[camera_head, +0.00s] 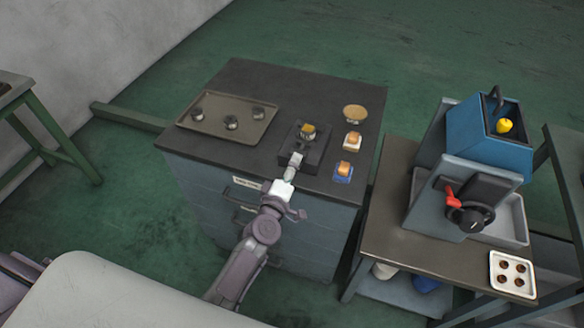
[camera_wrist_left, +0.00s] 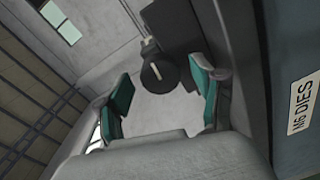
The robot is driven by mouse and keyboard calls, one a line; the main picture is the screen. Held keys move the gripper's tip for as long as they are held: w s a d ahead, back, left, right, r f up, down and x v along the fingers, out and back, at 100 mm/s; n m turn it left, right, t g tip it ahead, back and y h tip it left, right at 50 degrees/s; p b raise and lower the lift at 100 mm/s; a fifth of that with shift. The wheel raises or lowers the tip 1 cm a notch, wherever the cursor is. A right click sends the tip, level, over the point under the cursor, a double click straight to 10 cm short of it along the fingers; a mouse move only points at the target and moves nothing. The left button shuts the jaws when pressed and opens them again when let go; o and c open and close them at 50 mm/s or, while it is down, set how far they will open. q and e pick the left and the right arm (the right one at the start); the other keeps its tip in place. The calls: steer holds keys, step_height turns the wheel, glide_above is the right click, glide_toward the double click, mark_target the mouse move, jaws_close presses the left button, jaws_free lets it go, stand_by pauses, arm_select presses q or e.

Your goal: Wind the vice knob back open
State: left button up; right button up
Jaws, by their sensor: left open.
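A small dark vice (camera_head: 312,152) stands near the front edge of the cabinet top, with a yellowish piece (camera_head: 308,131) in it. My left gripper (camera_head: 295,160) is at the front of the vice and hides its knob in the head view. In the left wrist view the knob (camera_wrist_left: 158,76) is a dark disc with a pale mark, in front of the dark vice body (camera_wrist_left: 170,25). The two green-padded fingers of my left gripper (camera_wrist_left: 161,70) stand open on either side of the knob, with a visible gap on both sides. My right gripper is not in view.
A tray (camera_head: 200,112) with dark round parts lies left of the vice. A blue machine (camera_head: 478,135) stands on the side bench.

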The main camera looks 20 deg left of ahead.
arm_select(q)
steer(key=s, duration=1.2)
steer(key=shift+a+r, duration=0.15)
steer(key=shift+r, duration=0.25)
